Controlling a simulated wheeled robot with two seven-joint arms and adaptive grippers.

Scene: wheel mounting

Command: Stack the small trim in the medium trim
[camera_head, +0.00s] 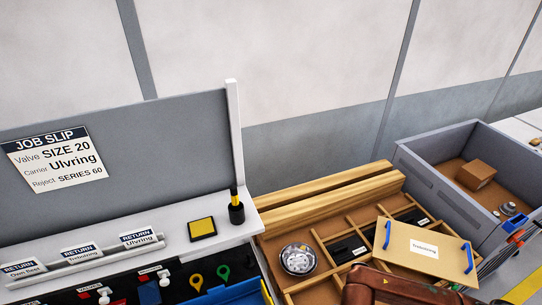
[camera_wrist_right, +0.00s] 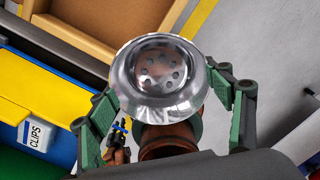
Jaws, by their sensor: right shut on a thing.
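A round silver trim (camera_wrist_right: 160,75) with a ring of holes is between the green fingers of my right gripper (camera_wrist_right: 167,92) in the right wrist view. The fingers are shut on its rim. Another silver trim (camera_head: 298,259) lies in a compartment of the wooden tray in the head view. A smaller-looking silver piece (camera_head: 509,208) lies in the grey bin at the right. I cannot tell the trims' sizes for certain. My left gripper is in neither view.
The wooden tray (camera_head: 330,212) has several compartments with black inserts. A wooden lid with blue handles (camera_head: 424,250) lies over its right part. The grey bin (camera_head: 440,181) holds a cardboard box (camera_head: 476,175). A grey panel with a job slip (camera_head: 55,159) stands at the left.

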